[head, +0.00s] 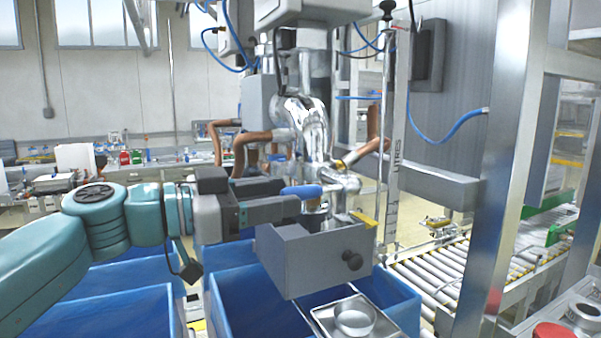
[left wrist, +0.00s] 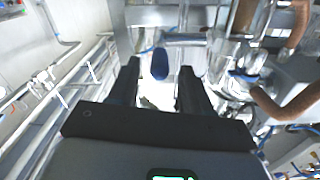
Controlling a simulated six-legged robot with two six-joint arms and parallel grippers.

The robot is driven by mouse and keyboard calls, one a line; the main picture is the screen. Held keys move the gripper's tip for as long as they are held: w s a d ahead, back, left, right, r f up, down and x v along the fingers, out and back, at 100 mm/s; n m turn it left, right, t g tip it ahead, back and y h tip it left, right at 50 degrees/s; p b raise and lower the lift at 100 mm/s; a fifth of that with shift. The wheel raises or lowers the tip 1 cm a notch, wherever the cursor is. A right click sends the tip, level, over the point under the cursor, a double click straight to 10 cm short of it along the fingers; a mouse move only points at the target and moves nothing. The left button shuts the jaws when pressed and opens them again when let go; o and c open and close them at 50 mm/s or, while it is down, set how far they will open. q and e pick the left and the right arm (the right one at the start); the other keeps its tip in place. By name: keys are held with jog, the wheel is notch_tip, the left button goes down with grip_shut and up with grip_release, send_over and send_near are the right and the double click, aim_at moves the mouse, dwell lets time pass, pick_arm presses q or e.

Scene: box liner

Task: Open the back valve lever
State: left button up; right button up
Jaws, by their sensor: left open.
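A valve lever with a blue grip (head: 306,191) juts out to the left from the shiny metal valve body (head: 338,184) in the middle of the head view. My left gripper (head: 289,206) comes in from the left, its fingertips at the blue grip. In the left wrist view the blue grip (left wrist: 160,64) shows between the tips of the two dark, spread fingers, nearer the left one. The left gripper is open. I cannot tell whether a finger touches the grip. My right gripper is not in view.
A grey box (head: 318,258) with black knobs sits just below the valve. Brown curved pipes (head: 254,145) stand close behind my gripper. Blue bins (head: 245,300) lie below. A steel post (head: 515,170) and a roller conveyor (head: 435,272) are at right.

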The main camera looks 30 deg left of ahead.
aim_at(299, 187)
pick_arm(q)
jog(key=p+x, duration=0.1)
jog(key=x, duration=0.3)
jog(key=shift+s+d+r, duration=0.1)
jog(key=shift+w, duration=0.35)
grip_shut()
notch_tip(299, 187, up, 3)
jog(key=g+p, duration=0.1)
jog(key=p, duration=0.2)
jog(key=g+y+p, duration=0.1)
jog(key=p, duration=0.2)
jog(key=shift+w+d+g, duration=0.1)
jog(key=shift+d+g, duration=0.05)
jog(key=shift+g, duration=0.15)
jog(key=shift+w+r+g+y+p, duration=0.15)
jog(key=shift+g+y+p, duration=0.4)
jog(key=shift+g+y, duration=0.05)
jog(key=shift+w+d+r+g+y, duration=0.15)
jog(key=shift+r+g+y, duration=0.25)
jog(key=shift+g, duration=0.1)
jog(key=shift+w+d+r+g+y, duration=0.1)
jog(key=shift+w+r+g+y, duration=0.15)
jog(key=shift+g+y, duration=0.2)
